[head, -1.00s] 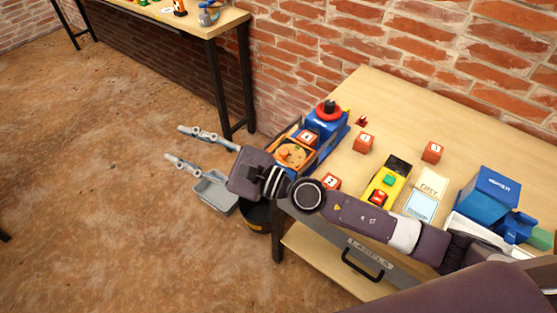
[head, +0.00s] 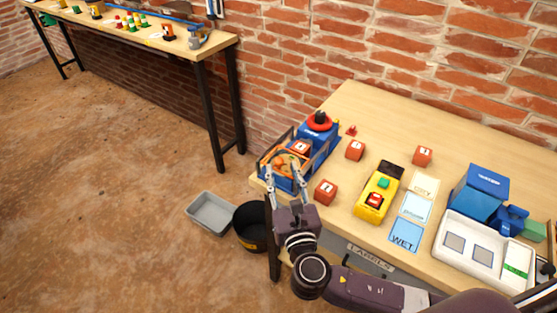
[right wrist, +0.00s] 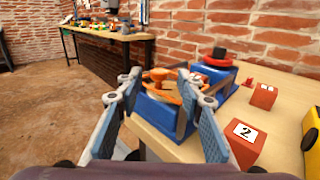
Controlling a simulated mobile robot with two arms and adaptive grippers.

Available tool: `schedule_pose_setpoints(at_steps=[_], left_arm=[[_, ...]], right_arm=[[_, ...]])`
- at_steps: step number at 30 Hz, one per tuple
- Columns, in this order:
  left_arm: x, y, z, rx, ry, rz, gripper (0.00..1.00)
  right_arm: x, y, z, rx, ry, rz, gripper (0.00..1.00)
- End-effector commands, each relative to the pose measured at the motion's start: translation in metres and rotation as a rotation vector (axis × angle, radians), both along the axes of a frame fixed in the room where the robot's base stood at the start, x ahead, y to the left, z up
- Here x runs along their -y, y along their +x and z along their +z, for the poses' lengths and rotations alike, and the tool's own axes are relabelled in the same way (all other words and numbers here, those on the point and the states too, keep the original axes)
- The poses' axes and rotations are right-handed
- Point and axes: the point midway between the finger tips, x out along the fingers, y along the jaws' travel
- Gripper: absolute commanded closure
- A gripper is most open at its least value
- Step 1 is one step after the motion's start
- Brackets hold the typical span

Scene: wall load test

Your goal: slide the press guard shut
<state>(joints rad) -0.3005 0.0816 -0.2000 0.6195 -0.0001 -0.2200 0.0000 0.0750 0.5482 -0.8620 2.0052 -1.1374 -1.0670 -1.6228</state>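The press is a blue machine with a red and black knob (head: 320,123) on top, at the left end of the workbench. Its blue body also shows in the right wrist view (right wrist: 213,72). A dark-edged, see-through guard seems to surround its front part, with an orange round piece and a numbered red cube inside; how far the guard stands open I cannot tell. My right gripper (head: 284,168) is open at the press's near end. In the right wrist view its fingers (right wrist: 155,80) stand apart, with the press's front beyond and between them; contact is unclear. My left gripper is out of view.
Red numbered cubes (head: 326,192), a yellow machine (head: 378,192), label cards (head: 406,235) and a white tray (head: 452,228) stand on the bench (head: 355,101). A grey bin (head: 211,213) and black bucket (head: 250,228) sit on the floor at left.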

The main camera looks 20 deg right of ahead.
Motion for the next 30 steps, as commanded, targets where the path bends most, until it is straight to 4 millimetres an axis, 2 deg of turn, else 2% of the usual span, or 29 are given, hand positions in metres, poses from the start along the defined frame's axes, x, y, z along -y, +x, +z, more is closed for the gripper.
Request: schedule_pose_setpoints(at_steps=[3,9,20,27,30], left_arm=[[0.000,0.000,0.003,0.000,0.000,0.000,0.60],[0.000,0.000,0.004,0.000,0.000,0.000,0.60],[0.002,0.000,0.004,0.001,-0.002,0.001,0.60],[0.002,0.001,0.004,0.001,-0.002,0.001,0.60],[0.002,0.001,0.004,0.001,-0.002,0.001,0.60]], right_arm=[[0.003,0.021,0.002,0.003,-0.002,0.000,0.65],[0.005,0.043,0.001,0.001,-0.001,0.002,0.65],[0.005,0.049,0.000,0.001,0.000,0.003,0.66],[0.005,0.048,0.000,0.001,0.000,0.003,0.93],[0.005,0.048,0.000,0.001,0.000,0.003,1.00]])
